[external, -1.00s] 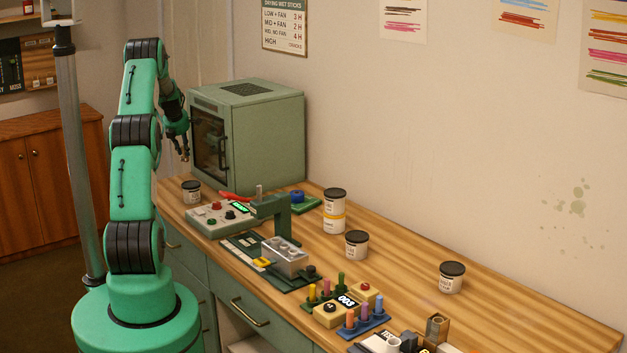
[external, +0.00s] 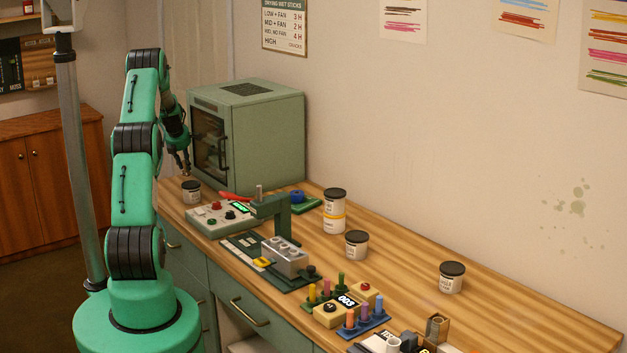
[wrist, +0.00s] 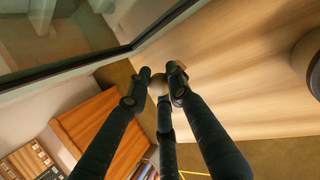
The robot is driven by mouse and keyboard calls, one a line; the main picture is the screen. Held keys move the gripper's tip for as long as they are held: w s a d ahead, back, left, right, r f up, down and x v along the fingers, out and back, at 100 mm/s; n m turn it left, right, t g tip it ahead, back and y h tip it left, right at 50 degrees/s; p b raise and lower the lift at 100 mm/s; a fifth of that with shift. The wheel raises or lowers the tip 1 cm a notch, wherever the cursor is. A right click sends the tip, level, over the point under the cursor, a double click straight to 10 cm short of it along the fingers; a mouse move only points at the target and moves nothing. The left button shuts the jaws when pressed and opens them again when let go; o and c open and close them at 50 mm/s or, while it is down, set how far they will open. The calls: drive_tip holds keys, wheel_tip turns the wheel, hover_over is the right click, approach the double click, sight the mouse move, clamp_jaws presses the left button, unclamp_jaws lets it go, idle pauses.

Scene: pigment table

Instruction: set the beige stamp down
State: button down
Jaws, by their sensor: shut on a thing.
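My gripper (wrist: 160,80) has its dark fingers closed around a small beige, rounded thing, the stamp (wrist: 158,91), in the wrist view. Most of the stamp is hidden by the fingers. In the external view my gripper (external: 184,168) hangs low in front of the green oven at the table's far left end, just above and left of a dark-lidded jar (external: 191,192). The stamp is too small there to make out clearly. I cannot tell whether it touches the wooden tabletop (external: 400,237).
The green oven (external: 262,135) stands close right of my gripper, its glass door facing it. The control box (external: 222,218) and a green press (external: 272,208) stand further along. The left table edge is close below my gripper. Tabletop between the right-hand jars is clear.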

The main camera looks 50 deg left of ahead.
sight(185, 169)
drive_tip(key=shift+f+b, duration=0.4)
drive_tip(key=shift+f, duration=1.4)
drive_tip(key=shift+f, duration=0.15)
drive_tip(key=c, duration=1.6)
unclamp_jaws()
drive_tip(key=shift+o, duration=0.2)
drive_tip(key=p+v, duration=0.3)
drive_tip(key=v, duration=0.9)
